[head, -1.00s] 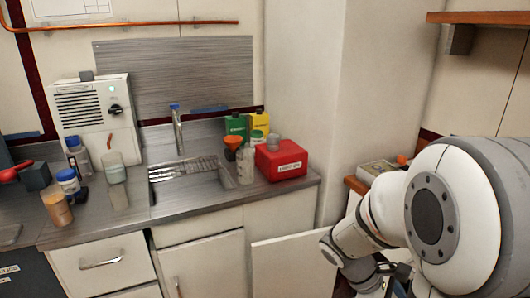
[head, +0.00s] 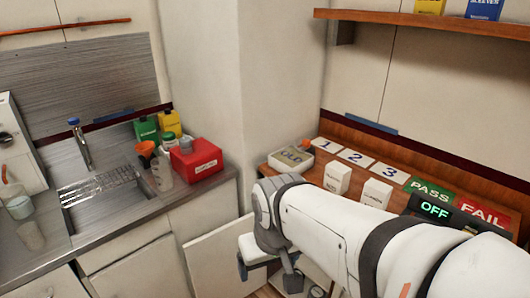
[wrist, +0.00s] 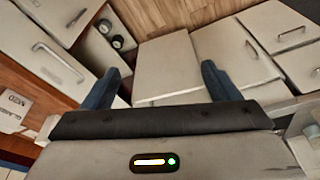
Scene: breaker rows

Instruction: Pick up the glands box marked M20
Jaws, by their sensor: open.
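Two small white boxes stand on the wooden bench in the head view, a left one (head: 338,177) and a right one (head: 377,193). Their print is too small to read, so I cannot tell which is marked M20.
The bench holds number cards (head: 355,157), a green PASS card (head: 431,190), a red FAIL card (head: 483,212), a dark OFF display (head: 435,210) and a white tray (head: 291,159). A shelf (head: 430,22) overhangs. An open cabinet door (head: 222,258) stands left of my arm.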

